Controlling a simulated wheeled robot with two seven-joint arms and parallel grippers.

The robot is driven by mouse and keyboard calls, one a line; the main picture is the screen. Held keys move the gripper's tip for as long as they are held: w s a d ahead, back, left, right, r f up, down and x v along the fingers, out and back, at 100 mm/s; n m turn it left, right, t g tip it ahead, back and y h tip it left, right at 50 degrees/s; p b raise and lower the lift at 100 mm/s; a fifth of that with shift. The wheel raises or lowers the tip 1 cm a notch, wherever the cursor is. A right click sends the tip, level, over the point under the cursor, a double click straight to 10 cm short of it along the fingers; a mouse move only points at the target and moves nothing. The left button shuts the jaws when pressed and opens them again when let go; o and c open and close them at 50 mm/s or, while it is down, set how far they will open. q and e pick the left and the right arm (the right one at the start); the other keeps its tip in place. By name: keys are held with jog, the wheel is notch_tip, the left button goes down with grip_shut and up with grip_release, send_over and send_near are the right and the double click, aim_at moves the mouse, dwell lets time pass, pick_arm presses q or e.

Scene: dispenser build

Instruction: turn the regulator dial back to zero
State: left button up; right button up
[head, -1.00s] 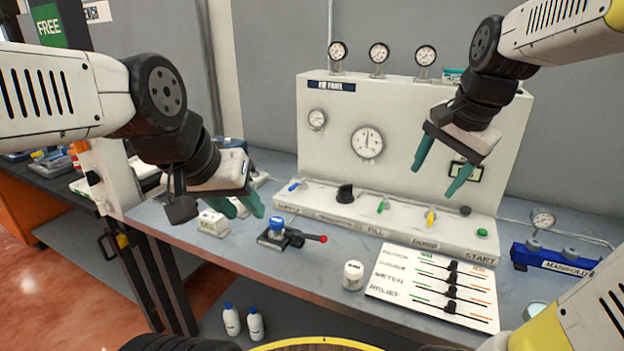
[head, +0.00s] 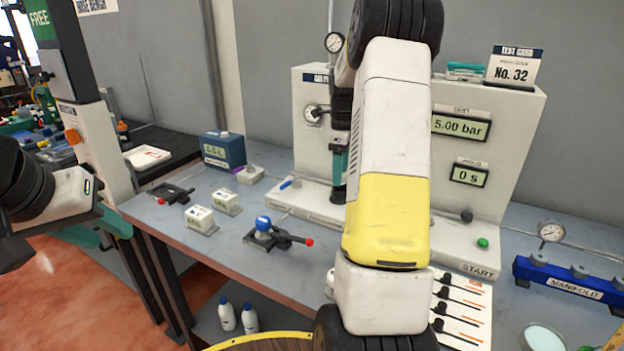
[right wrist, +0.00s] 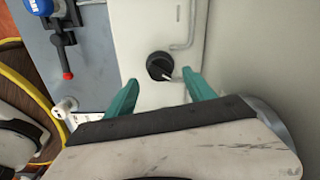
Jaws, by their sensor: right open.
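The regulator dial is a black round knob (right wrist: 160,66) with a pale pointer mark, on the white ledge of the panel (head: 309,201). In the right wrist view it lies ahead of my right gripper (right wrist: 161,81), between the lines of its two teal fingers, with clear space on both sides. My right gripper is open and empty. In the head view the right gripper (head: 338,165) points down over the ledge, and my right arm hides much of the dial area. My left gripper (head: 95,232) is open and empty at the far left, off the table edge.
A display (head: 460,126) reads 5.00 bar and a smaller one (head: 469,175) reads 0 s. A blue clamp with a red-tipped lever (head: 265,232) and white boxes (head: 200,218) stand on the bench. A blue manifold (head: 570,283) is at right. A green button (head: 483,243) sits on the ledge.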

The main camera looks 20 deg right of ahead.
aim_at(340, 189)
notch_tip(340, 189, down, 5)
jog(key=shift+r, duration=0.1)
jog(key=shift+c, duration=0.2)
grip_shut()
